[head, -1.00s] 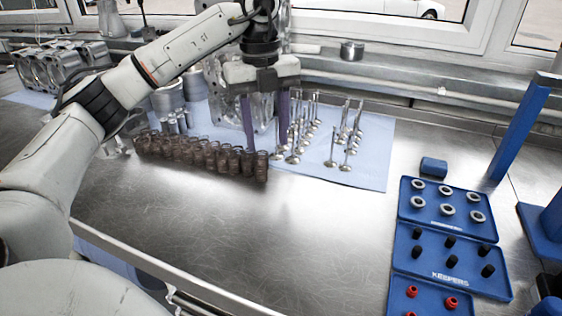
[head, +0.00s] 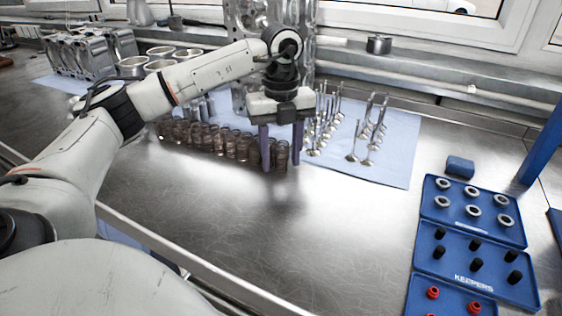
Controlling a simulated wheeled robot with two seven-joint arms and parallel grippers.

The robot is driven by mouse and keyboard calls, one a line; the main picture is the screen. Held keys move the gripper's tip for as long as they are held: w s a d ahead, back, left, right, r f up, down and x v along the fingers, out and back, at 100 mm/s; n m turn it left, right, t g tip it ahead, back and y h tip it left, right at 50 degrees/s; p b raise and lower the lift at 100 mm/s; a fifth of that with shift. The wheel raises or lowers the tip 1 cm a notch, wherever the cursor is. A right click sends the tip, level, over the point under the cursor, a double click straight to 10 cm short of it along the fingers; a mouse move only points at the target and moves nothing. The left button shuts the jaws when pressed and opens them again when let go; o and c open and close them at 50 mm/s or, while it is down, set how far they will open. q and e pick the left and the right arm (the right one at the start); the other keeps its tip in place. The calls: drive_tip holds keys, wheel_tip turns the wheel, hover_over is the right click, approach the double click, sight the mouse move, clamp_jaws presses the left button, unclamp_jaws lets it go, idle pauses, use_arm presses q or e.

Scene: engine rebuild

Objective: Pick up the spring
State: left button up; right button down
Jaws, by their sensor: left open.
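A row of dark brown coil springs (head: 215,141) stands on the metal bench, left of the middle in the head view. The spring at the row's right end (head: 282,156) shows between the two purple fingers of my left gripper (head: 281,162). The fingers point down and are open, one on either side of this spring in the picture. I cannot tell whether they touch it. The finger on the left partly hides the row. My right gripper is not in view.
Several upright valves (head: 352,155) stand on a light blue sheet (head: 396,170) right of the gripper. A blue keepers tray (head: 462,242) lies at the right, with a small blue block (head: 460,166) behind it. The bench front (head: 270,250) is clear.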

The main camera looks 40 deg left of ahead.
use_arm(q)
clamp_jaws()
drive_tip(key=shift+r, duration=0.1)
